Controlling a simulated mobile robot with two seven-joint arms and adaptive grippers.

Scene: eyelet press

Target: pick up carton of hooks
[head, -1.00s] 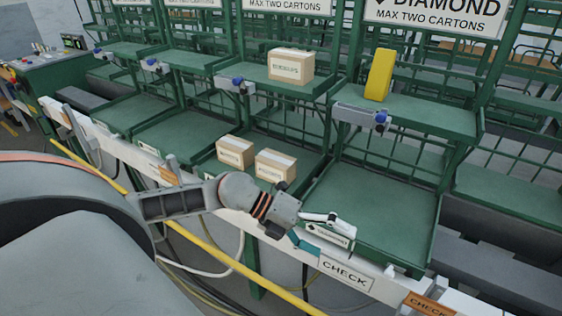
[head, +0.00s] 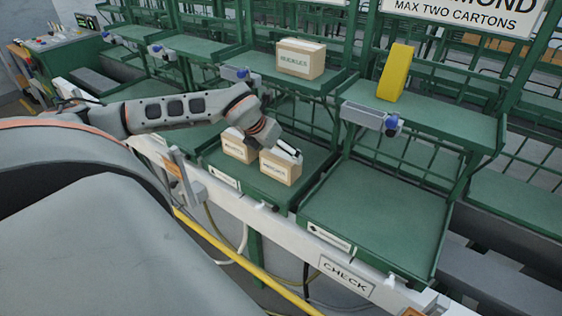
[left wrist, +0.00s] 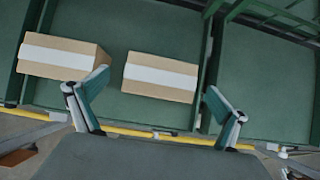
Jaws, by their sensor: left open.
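Two cardboard cartons with white tape stand side by side on a lower green shelf, a left one (head: 238,148) and a right one (head: 281,169). Their labels are too small to read, so I cannot tell which holds hooks. My left gripper (head: 287,149) is over the right carton and partly hides it. In the left wrist view the fingers are spread (left wrist: 155,104) and empty, with the right carton (left wrist: 160,84) beyond the gap between them. The left carton (left wrist: 60,58) lies outside the left finger. My right gripper is in neither view.
A carton marked BUCKLES (head: 301,62) stands on the upper shelf. A yellow block (head: 396,72) stands on the upper shelf to its right. The lower bay (head: 375,215) right of the cartons is empty. A white rail with a CHECK sign (head: 346,276) runs along the front.

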